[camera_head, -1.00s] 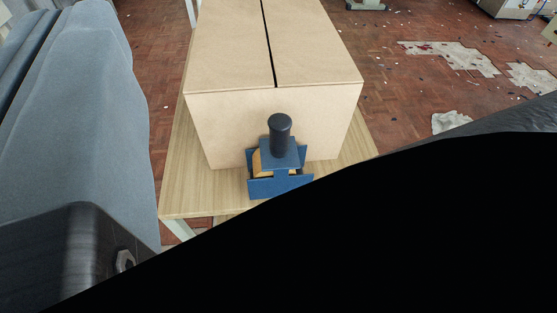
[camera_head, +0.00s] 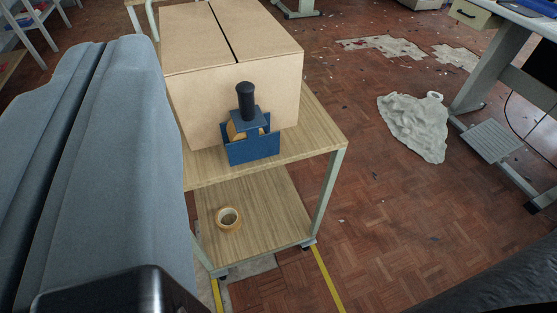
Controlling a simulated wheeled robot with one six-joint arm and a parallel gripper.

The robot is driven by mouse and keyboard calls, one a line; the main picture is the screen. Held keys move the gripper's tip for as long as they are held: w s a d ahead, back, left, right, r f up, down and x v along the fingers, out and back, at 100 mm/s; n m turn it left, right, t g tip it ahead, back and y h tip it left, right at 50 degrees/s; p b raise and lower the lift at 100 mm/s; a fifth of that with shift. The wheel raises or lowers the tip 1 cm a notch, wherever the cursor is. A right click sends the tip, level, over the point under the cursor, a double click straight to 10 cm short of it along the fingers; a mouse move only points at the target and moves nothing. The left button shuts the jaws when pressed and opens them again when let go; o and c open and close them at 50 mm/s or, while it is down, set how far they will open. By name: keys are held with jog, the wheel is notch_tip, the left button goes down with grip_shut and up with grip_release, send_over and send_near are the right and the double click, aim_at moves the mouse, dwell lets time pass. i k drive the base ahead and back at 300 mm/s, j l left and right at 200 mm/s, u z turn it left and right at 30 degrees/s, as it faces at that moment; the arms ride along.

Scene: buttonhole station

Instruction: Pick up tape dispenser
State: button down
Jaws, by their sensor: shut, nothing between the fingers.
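The tape dispenser (camera_head: 253,143) has a blue frame and an upright black handle, with a brownish-orange part, perhaps tape, showing inside. It stands on the wooden top of a small cart (camera_head: 316,142), near its front edge. It is right in front of a closed cardboard box (camera_head: 283,90); I cannot tell whether they touch. My gripper's fingers do not show in this view, and nothing is seen holding the dispenser.
A tape roll (camera_head: 228,218) lies on the cart's lower shelf (camera_head: 270,200). A large grey-blue shape, unclear what, fills the left side. A crumpled pale cloth (camera_head: 415,125) lies on the floor, near a table leg (camera_head: 488,70). Floor right of the cart is mostly clear.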

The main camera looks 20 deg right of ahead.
aim_at(247, 137)
jog(key=k+j+z, duration=0.45)
jog(key=k, duration=0.6)
